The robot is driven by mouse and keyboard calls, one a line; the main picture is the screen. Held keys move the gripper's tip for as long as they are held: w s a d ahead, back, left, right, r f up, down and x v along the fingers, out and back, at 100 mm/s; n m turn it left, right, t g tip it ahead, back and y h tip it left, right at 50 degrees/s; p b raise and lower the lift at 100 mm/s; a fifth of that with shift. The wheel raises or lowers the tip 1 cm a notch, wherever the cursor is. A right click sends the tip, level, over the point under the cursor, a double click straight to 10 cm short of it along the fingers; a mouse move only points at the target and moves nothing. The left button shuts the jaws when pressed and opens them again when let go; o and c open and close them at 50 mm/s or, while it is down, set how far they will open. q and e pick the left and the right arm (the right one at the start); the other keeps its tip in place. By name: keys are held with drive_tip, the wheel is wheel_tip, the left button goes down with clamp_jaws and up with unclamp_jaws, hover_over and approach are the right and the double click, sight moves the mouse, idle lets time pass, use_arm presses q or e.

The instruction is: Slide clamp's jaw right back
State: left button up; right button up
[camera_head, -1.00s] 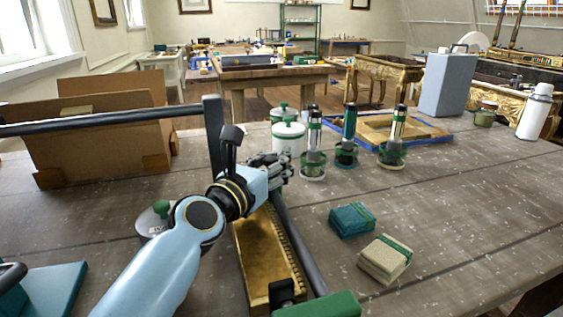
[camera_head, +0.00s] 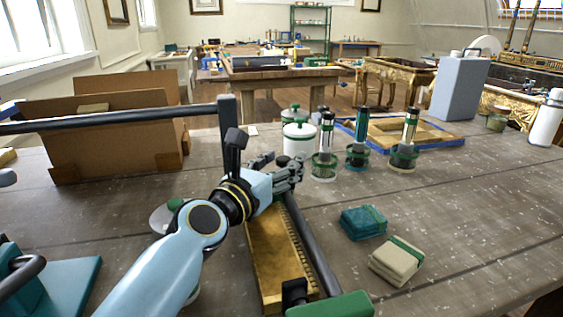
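The clamp seems to be the dark bar (camera_head: 312,243) slanting along the right side of a gilt strip (camera_head: 268,250) on the table. At its near end, at the bottom edge, are a green block (camera_head: 335,306) and a small black block (camera_head: 294,291). I cannot tell for certain which part is the sliding jaw. My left gripper (camera_head: 284,172) is over the bar's far end, its grey fingers pointing right. It hides that end, and I cannot tell whether the fingers touch the bar or how far they are apart. My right gripper is out of view.
A dark post (camera_head: 229,130) and long rail (camera_head: 110,122) stand before a cardboard box (camera_head: 115,135). Several green-banded jars (camera_head: 324,165) stand beyond my gripper. Teal (camera_head: 363,222) and cream (camera_head: 396,261) folded cloths lie right of the bar. The right tabletop is mostly clear.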

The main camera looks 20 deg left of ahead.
use_arm(q)
drive_tip(key=s, duration=0.3)
drive_tip(key=s+a, duration=0.1)
drive_tip(key=s, duration=0.3)
drive_tip(key=s+a, duration=0.1)
drive_tip(key=s, duration=0.3)
drive_tip(key=shift+s+a, duration=0.1)
drive_tip(key=shift+a, duration=0.05)
